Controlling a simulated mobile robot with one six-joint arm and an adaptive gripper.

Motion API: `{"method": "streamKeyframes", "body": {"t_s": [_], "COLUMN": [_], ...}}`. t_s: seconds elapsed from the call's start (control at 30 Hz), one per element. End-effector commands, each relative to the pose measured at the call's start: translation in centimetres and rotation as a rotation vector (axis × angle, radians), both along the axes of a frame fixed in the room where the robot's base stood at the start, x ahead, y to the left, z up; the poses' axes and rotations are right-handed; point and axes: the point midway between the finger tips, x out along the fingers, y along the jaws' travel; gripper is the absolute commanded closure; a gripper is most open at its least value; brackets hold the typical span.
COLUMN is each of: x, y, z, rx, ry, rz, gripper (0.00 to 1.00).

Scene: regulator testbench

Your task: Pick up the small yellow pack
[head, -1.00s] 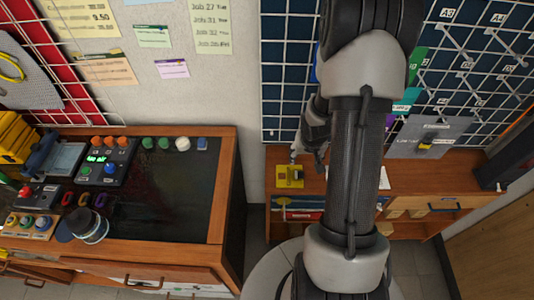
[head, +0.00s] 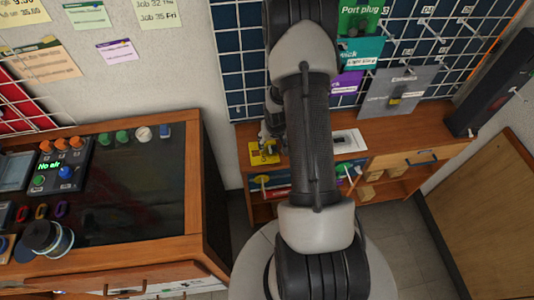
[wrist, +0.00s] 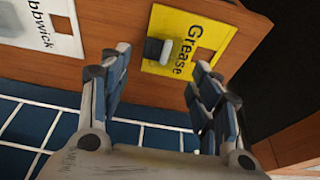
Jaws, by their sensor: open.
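A yellow sheet marked "Grease" (wrist: 218,28) lies on the wooden bench top in the wrist view, with a small grey and pale block (wrist: 158,50) on it. The yellow sheet also shows in the head view (head: 257,158), partly hidden by my arm. My gripper (wrist: 160,82) is open and empty, its two fingers apart on either side of the block's line, short of touching it as far as I can tell. A small yellow item (head: 394,101) shows on a grey panel on the grid wall. I cannot tell whether it is the yellow pack.
A white card ending in "bbwick" (wrist: 40,28) lies beside the yellow sheet. The wire grid wall (wrist: 50,120) stands close behind the bench. A dark-topped workbench (head: 140,205) is at left, and a tall dark box (head: 490,85) at right.

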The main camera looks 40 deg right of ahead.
Motion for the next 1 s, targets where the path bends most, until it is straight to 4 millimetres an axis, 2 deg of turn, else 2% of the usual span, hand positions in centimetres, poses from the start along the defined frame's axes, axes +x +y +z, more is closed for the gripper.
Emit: {"method": "streamKeyframes", "body": {"t_s": [0.3,0.6,1.0], "x": [0.9,1.2,1.2], "y": [0.0,-0.1,-0.1], "z": [-4.5,-4.7,-4.7], "rx": [0.002,0.0,0.001], "ry": [0.002,0.0,0.001], "rz": [-0.001,-0.001,0.0], "gripper": [0.43,0.43,0.7]}}
